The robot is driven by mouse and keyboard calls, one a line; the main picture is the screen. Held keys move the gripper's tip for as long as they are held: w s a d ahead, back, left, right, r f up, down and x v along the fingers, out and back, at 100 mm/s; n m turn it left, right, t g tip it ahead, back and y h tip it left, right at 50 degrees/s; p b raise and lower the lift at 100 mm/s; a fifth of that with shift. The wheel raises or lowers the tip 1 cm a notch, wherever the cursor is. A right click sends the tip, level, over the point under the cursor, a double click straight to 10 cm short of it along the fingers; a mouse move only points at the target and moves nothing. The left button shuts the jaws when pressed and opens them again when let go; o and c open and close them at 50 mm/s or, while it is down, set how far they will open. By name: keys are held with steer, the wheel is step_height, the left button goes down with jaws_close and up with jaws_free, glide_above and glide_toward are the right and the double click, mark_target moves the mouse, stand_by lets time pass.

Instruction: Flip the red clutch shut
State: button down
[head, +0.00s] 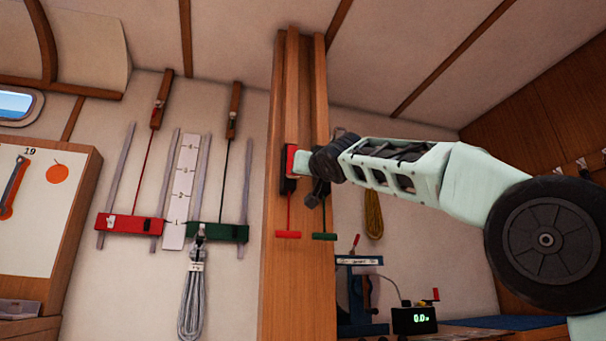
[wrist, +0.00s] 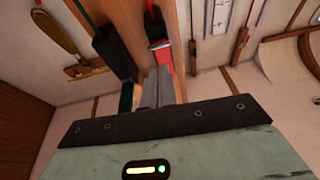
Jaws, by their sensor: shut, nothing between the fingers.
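The red clutch (head: 290,160) is on the wooden post, with a black body and a red lever. In the wrist view the red clutch (wrist: 161,57) appears just beyond my fingertips, its lever standing out from the body. My gripper (wrist: 157,82) is shut and empty, its grey fingers close to the red lever; I cannot tell whether they touch. In the head view my gripper (head: 318,165) comes in from the right and hides part of the clutch area. A green clutch lever (wrist: 126,97) on a black body stands beside it.
Red (head: 288,235) and green (head: 323,237) handles hang on lines below. A red block (head: 128,224) and a green block (head: 222,232) sit on wall rails to the left. A coiled grey rope (head: 192,300) hangs there. A digital readout (head: 414,320) stands lower right.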

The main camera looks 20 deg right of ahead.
steer(key=f+b+v, duration=0.1)
steer(key=b+v, duration=0.3)
steer(key=v, duration=0.3)
steer(key=shift+f+b, duration=0.3)
steer(key=w+a+f+n+g+y+p, duration=0.1)
steer(key=a+f+g, duration=0.25)
steer(key=f, duration=0.65)
steer(key=w+a+f+n+g+y+p, duration=0.1)
steer(key=a+f+g+p, duration=0.3)
steer(key=f, duration=0.6)
steer(key=s+a+f+n+g, duration=0.1)
steer(key=s+a+f+g, duration=0.2)
steer(key=f, duration=0.5)
steer(key=s+a+f+n+g, duration=0.1)
steer(key=s+a+f, duration=0.25)
steer(key=f, duration=0.45)
steer(key=s+f+n+g+p, duration=0.15)
steer(key=s+f+g, duration=0.35)
steer(key=s+f, duration=0.85)
steer(key=s+d+f+n+g+h+p, duration=0.1)
steer(key=s+d+f+g, duration=0.15)
steer(key=s+f, duration=0.5)
steer(key=s+d+f+n+g+h+p, duration=0.15)
steer(key=s+d+f, duration=0.25)
steer(key=s, duration=0.6)
step_height(320, 180, up, 38)
steer(key=p, duration=3.7)
steer(key=shift+f+m+g, duration=0.2)
steer(key=shift+m+g, duration=0.1)
steer(key=shift+g, duration=0.15)
